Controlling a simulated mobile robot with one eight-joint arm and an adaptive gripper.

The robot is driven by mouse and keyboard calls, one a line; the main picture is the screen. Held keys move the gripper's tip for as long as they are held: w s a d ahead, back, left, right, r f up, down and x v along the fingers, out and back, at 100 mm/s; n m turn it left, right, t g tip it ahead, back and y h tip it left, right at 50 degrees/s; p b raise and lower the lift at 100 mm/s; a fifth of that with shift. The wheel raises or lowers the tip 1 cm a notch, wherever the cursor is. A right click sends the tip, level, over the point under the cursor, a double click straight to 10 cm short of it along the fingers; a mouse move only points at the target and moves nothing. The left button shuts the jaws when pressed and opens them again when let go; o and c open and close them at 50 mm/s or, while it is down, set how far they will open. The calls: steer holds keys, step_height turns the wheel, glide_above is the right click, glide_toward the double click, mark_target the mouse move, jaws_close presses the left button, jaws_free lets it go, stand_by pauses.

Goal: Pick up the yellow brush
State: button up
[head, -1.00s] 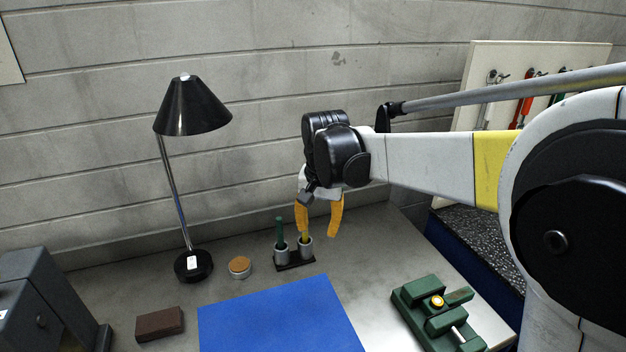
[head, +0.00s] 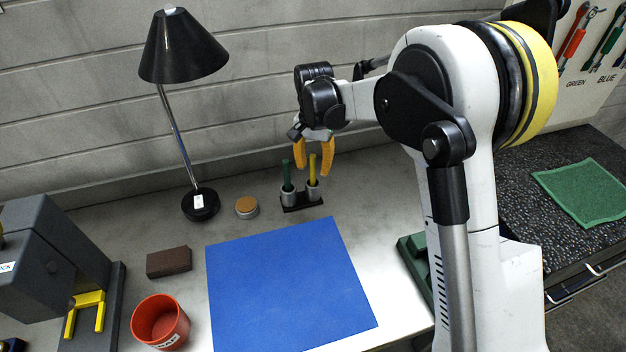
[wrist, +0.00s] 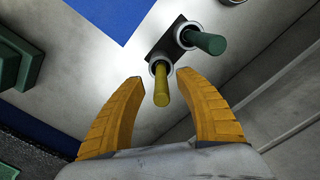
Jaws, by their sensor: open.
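The yellow brush (head: 312,168) stands upright in the right cup of a small black two-cup holder (head: 302,205) on the bench. A green brush (head: 287,173) stands in the left cup. My gripper (head: 315,168) has orange fingers and is open above the holder. In the wrist view the yellow brush (wrist: 161,88) shows between the fingertips of my gripper (wrist: 160,82), with a gap on each side. The green brush (wrist: 207,42) lies beyond the right finger, clear of it. The brush's lower end is hidden in its cup.
A black lamp (head: 201,204) and a round tin with a tan top (head: 246,207) stand left of the holder. A blue mat (head: 285,285) lies in front. A brown block (head: 168,262), a red cup (head: 160,322) and a green vise (head: 417,270) are farther off.

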mark_target(313, 174)
step_height(313, 174, down, 4)
steer(key=shift+a+r+b, duration=0.1)
steer(key=shift+r+b, duration=0.05)
steer(key=shift+b, duration=0.25)
jaws_close()
steer(key=shift+r, duration=0.2)
